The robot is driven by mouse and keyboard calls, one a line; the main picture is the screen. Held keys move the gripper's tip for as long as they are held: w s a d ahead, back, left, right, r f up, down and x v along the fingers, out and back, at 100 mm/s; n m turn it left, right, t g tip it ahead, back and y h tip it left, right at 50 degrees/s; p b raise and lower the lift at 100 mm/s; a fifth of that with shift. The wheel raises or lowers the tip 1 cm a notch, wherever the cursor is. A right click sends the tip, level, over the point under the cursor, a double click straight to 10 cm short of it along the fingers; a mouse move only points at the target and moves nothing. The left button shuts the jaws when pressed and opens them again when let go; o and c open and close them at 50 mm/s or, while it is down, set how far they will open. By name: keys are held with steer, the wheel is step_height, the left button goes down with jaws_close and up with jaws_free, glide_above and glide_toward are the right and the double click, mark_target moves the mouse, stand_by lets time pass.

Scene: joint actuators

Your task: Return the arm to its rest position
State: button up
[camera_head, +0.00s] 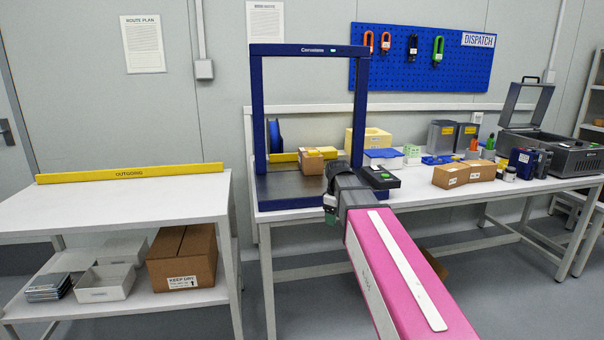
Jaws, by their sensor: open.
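My arm, with a pink link, reaches from the bottom right up to the front edge of the packing table (425,198). My gripper (333,190) is at its dark grey end, in front of the blue frame machine (257,120). It is open, and I see nothing held in it. Its fingertips are mostly hidden by the wrist. A small brown box (312,165) stands inside the blue frame, just beyond the gripper.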

steer(key=s+d+f+m, duration=0.3)
steer(key=s+f+m, duration=0.2)
steer(key=s+f, duration=0.3)
steer(key=s+d+f+m, duration=0.4)
steer(key=s+f+m, duration=0.2)
steer(key=f, duration=0.8)
steer(key=shift+s+f, duration=0.25)
steer(key=shift+s, duration=0.9)
jaws_close()
